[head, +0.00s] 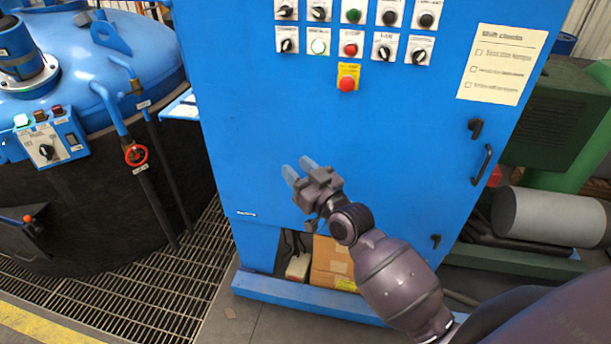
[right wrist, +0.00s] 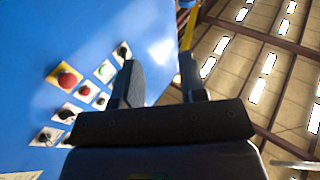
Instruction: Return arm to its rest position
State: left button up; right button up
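My right gripper (head: 300,169) is in front of the lower middle of the blue control cabinet (head: 400,140), below the rows of switches. Its arm comes in from the lower right. In the right wrist view, the two fingers of the right gripper (right wrist: 159,75) stand apart with nothing between them. The cabinet's blue face (right wrist: 50,30) fills the left of that view, and the gripper appears clear of it. My left gripper is not in view.
A red emergency button (head: 347,84) sits below the switches. A door handle (head: 482,165) sticks out on the cabinet's right. A blue-topped round furnace (head: 90,60) with a red valve wheel (head: 136,155) stands left. Floor grating (head: 150,290) lies between.

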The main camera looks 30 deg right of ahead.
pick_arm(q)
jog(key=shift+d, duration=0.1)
pick_arm(e)
jog(key=shift+s+d+f, duration=0.15)
jog(key=shift+s+f, duration=0.15)
jog(key=shift+f, duration=0.15)
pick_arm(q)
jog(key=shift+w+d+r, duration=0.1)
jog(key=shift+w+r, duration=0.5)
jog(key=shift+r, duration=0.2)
pick_arm(e)
jog(key=s+d+f+m+g+h, duration=0.1)
jog(key=s+d+f+g+h, duration=0.1)
jog(key=s+f, duration=0.9)
jog(key=s+d+f+g+h, duration=0.1)
jog(key=s+f+g, duration=0.4)
jog(key=s+f, duration=0.7)
jog(key=shift+s+d+f+m+g+h, duration=0.2)
jog(key=shift+s+d+m+g+h, duration=0.2)
jog(key=shift+h, duration=0.4)
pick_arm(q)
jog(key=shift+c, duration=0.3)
